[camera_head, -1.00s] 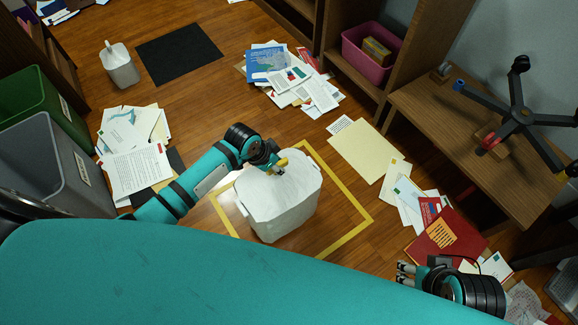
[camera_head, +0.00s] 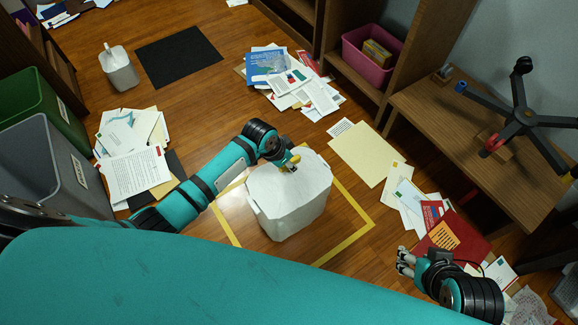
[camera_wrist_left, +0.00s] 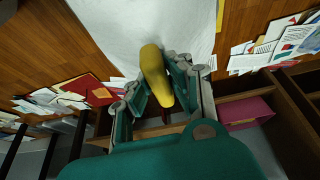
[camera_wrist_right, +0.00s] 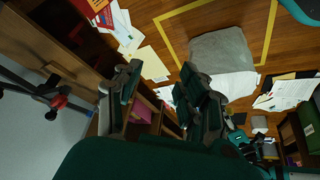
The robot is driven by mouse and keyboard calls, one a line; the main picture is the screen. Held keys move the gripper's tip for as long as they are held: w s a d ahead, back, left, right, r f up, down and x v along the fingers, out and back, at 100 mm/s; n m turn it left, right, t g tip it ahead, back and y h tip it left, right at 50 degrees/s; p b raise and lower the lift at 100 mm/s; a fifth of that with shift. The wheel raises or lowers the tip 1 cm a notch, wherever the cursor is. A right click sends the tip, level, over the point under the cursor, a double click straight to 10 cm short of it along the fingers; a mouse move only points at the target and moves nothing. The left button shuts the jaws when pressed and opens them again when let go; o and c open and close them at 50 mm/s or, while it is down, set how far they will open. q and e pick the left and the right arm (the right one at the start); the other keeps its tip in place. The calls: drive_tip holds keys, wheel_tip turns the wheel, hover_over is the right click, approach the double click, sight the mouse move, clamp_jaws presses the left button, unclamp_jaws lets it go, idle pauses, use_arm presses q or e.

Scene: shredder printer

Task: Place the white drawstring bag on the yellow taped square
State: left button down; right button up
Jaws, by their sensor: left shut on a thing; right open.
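The white drawstring bag (camera_head: 288,200) is upright within the outline of the yellow taped square (camera_head: 347,241) in the head view. It hides part of the tape and floor. I cannot tell whether its base touches the floor. My left gripper (camera_head: 288,166) is above the bag, shut on its yellow grip. In the left wrist view the yellow grip (camera_wrist_left: 155,75) lies between the fingers, with the white bag (camera_wrist_left: 150,30) behind. My right gripper (camera_head: 404,262) is open and empty, to the right of the square. The bag (camera_wrist_right: 222,58) also shows in the right wrist view.
Papers (camera_head: 295,82) lie behind the square, more papers and envelopes (camera_head: 370,150) to its right, and a pile (camera_head: 135,165) to its left. Grey (camera_head: 55,150) and green (camera_head: 40,105) bins stand at left. A wooden shelf (camera_head: 470,135) is at right. A black mat (camera_head: 180,57) lies behind.

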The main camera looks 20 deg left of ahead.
use_arm(q)
drive_tip(key=shift+f+b, duration=0.4)
drive_tip(key=shift+f, duration=0.65)
use_arm(e)
drive_tip(key=shift+w+a+r+t+y, duration=0.15)
drive_tip(key=shift+w+a+r+t, duration=0.25)
drive_tip(key=shift+w, duration=0.4)
drive_tip(key=shift+w+a+r+t+y, duration=0.15)
drive_tip(key=shift+w+r+t, duration=0.15)
drive_tip(key=shift+w+t, duration=0.4)
drive_tip(key=shift+w+a+r+t+y, duration=0.1)
drive_tip(key=shift+w+a+r+t, duration=0.25)
drive_tip(key=shift+w, duration=0.55)
use_arm(q)
drive_tip(key=shift+f, duration=0.1)
drive_tip(key=c, duration=1.2)
unclamp_jaws()
drive_tip(key=shift+c, duration=0.2)
